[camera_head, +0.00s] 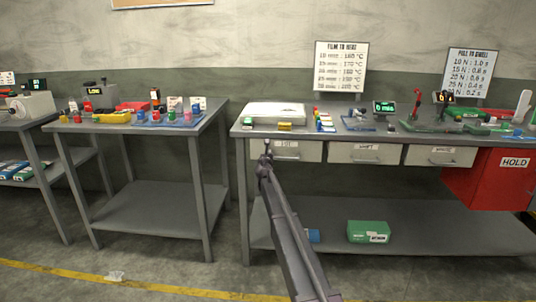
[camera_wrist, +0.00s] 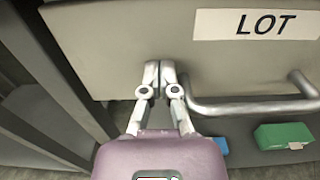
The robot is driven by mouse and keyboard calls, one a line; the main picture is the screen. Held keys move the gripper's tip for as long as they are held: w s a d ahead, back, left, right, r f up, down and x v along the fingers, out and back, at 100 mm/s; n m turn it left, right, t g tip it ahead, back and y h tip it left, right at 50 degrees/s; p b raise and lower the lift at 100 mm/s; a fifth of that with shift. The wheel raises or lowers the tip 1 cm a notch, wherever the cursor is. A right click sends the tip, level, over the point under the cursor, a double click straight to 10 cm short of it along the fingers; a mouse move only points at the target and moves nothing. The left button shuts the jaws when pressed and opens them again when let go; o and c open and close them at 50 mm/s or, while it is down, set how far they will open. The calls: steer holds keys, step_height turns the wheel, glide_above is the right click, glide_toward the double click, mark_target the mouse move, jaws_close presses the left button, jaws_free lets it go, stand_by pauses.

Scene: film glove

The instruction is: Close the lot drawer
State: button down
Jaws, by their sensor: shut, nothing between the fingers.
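The LOT drawer (camera_head: 296,153) is the leftmost of three drawers under the right bench. Its pale front (camera_wrist: 110,40) fills the top of the wrist view, with the white LOT label at upper right. Its bar handle (camera_wrist: 255,108) runs along the lower right. My gripper (camera_head: 267,150) is shut and empty, with its fingertips together at the left part of the drawer front. In the wrist view the fingertips (camera_wrist: 160,70) are left of the handle, at or very near the front; contact is unclear. In the head view the drawer looks about level with its neighbours; any small gap is hard to tell.
The right bench (camera_head: 400,135) holds a white case, small bottles and tools. A red HOLD bin (camera_head: 485,180) hangs at right. A green box (camera_head: 368,231) sits on the lower shelf. Bench legs (camera_wrist: 45,75) stand left of the drawer.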

steer(key=s+a, duration=0.2)
steer(key=s, duration=1.1)
steer(key=shift+s+a, duration=0.15)
steer(key=shift+s, duration=0.25)
steer(key=s+d+f+m+g+h, duration=0.2)
steer(key=s+d+f+m+g, duration=0.3)
steer(key=s+d+m, duration=0.5)
steer(key=s+d+f+m+g+h, duration=0.2)
steer(key=s+d+f+m+g, duration=0.3)
steer(key=s+m, duration=0.7)
steer(key=s+a+f+m+g+y, duration=0.1)
steer(key=s+f+m+g+y, duration=0.2)
steer(key=s, duration=0.7)
steer(key=s+a+f+m+g+y, duration=0.25)
steer(key=s+m, duration=0.25)
steer(key=s, duration=0.4)
steer(key=s+a+f+m+g+y, duration=0.1)
steer(key=s+f+m+g+y, duration=0.2)
steer(key=s, duration=0.7)
step_height(320, 180, up, 30)
steer(key=w+m+h+p, duration=0.1)
steer(key=p, duration=2.8)
steer(key=shift+f+t+h+p, duration=0.15)
steer(key=shift+t+h+p, duration=0.2)
steer(key=shift+p, duration=0.05)
